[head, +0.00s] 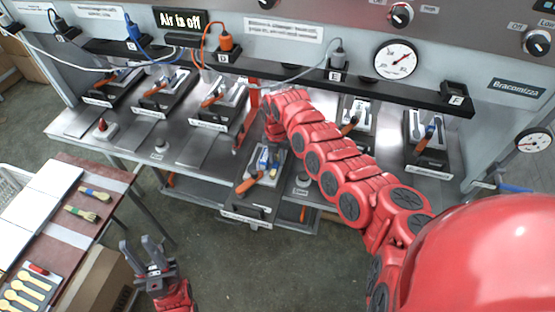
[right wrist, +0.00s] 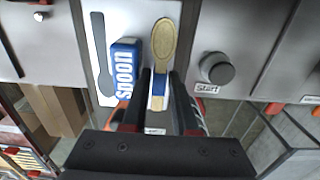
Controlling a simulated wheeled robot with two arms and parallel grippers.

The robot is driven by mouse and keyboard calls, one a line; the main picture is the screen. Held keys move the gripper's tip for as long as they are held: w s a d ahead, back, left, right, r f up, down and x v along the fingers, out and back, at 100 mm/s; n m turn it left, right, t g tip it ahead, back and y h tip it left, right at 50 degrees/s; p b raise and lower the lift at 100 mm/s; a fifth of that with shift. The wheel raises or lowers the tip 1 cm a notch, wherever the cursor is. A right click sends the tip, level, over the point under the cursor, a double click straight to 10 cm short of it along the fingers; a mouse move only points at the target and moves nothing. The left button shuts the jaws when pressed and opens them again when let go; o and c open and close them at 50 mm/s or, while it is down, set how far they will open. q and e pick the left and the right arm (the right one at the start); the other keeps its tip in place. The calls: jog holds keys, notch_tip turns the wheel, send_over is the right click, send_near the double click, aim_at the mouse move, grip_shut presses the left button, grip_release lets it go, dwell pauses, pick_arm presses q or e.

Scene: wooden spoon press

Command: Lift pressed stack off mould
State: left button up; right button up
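A wooden spoon-shaped stack (right wrist: 163,45) with a blue and white band (right wrist: 158,85) shows in the right wrist view. The fingers of my right gripper (right wrist: 160,76) stand on either side of the band. Whether they touch it, I cannot tell. A blue block (right wrist: 125,65) marked "Spoon" is just left of the stack. In the head view, my right arm reaches the centre press station (head: 250,210). My left gripper (head: 137,241) is open and empty, above the floor at lower left.
A start button (right wrist: 215,70) is right of the stack. Other press stations, including one at the right (head: 425,148), line the metal bench. A side table at the left holds brushes (head: 95,193) and wooden spoons (head: 22,298). A cardboard box (head: 95,280) is near my left gripper.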

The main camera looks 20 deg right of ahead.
grip_shut()
dwell(0.3)
